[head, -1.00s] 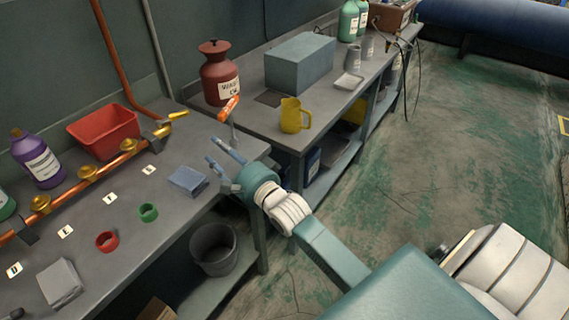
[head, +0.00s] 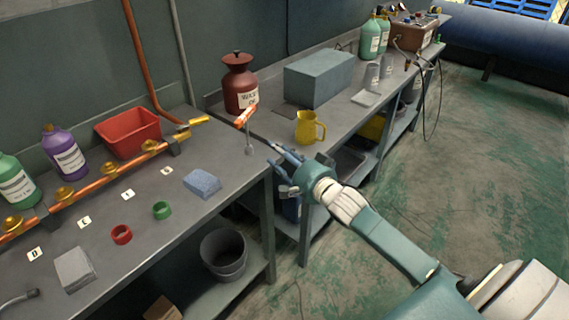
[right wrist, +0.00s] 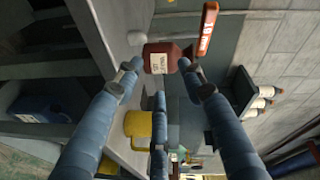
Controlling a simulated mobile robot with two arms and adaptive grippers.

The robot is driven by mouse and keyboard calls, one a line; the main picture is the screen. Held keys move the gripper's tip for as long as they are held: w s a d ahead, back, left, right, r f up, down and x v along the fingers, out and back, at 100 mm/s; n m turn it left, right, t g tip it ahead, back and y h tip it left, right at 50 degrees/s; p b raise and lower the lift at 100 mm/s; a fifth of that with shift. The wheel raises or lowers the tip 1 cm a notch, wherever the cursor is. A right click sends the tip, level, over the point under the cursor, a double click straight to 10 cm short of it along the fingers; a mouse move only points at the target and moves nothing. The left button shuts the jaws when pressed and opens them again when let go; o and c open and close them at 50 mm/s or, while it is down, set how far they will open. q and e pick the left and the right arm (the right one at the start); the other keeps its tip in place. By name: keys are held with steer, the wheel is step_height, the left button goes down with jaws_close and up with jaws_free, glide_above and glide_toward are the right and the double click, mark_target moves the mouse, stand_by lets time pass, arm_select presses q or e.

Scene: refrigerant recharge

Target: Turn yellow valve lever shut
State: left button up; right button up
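A yellow lever (head: 197,121) shows at the far right end of the copper pipe (head: 108,166) on the left bench, pointing roughly along the pipe. Several brass fittings (head: 84,182) sit along that pipe. My right gripper (head: 277,158) is right of the lever and well apart from it, in front of the gap between the benches. Its fingers are spread and empty in the right wrist view (right wrist: 157,72). The lever cannot be made out in the right wrist view. My left gripper is not in view.
An orange-handled tool (head: 245,116) stands up near the right gripper, before a red waste-oil jug (head: 240,84). A yellow jug (head: 307,129) and grey box (head: 319,79) are on the right bench. A red bin (head: 129,135) stands behind the pipe. A blue sponge-like block (head: 202,183) lies in front.

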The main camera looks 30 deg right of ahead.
steer(key=f, duration=0.2)
steer(key=d+f, duration=0.1)
steer(key=shift+s+d+f+n+g+h, duration=0.15)
steer(key=shift+f+n+g+h, duration=0.15)
steer(key=shift+f+n+g, duration=0.1)
steer(key=shift+c, duration=0.5)
